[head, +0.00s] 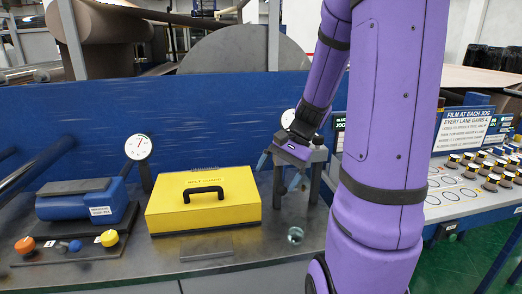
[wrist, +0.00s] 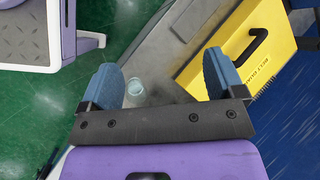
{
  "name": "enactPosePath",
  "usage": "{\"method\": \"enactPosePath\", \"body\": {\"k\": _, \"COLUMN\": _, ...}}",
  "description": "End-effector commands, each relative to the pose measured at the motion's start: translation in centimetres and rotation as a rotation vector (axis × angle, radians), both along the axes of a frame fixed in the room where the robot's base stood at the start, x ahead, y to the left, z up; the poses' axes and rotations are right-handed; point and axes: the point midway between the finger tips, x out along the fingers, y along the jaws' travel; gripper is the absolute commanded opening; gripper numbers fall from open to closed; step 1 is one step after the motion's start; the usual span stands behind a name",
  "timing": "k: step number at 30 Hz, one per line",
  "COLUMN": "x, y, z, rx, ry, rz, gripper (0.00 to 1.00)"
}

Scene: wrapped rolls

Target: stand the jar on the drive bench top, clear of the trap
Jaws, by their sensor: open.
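A small clear glass jar (head: 295,235) is on the grey drive bench top (head: 240,262), right of the yellow box and near the front edge. In the wrist view the jar (wrist: 135,87) shows as a pale round shape between my fingers, closer to the left one. My gripper (head: 280,172) is open and empty, above and behind the jar in the head view, with its blue fingers (wrist: 162,80) apart. Nothing in view is clearly the trap; a flat grey plate (head: 207,249) lies in front of the yellow box.
A yellow belt guard box (head: 205,203) with a black handle stands left of the jar. A blue motor (head: 85,204), a gauge (head: 138,148) and coloured knobs are further left. A grey stand (head: 313,155) is behind my gripper. A counter with rows of small jars (head: 490,180) is at right.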

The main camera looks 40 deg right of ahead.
Motion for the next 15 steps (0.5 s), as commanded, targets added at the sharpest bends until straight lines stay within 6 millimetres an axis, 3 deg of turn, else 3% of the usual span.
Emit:
{"method": "enactPosePath", "body": {"k": 6, "x": -1.2, "y": 5.3, "z": 4.5, "rx": -0.221, "ry": -0.113, "rz": 0.283, "gripper": 0.88}}
{"method": "enactPosePath", "body": {"k": 15, "x": -4.4, "y": 10.6, "z": 9.4, "rx": -0.512, "ry": -0.311, "rz": 0.626, "gripper": 0.88}}
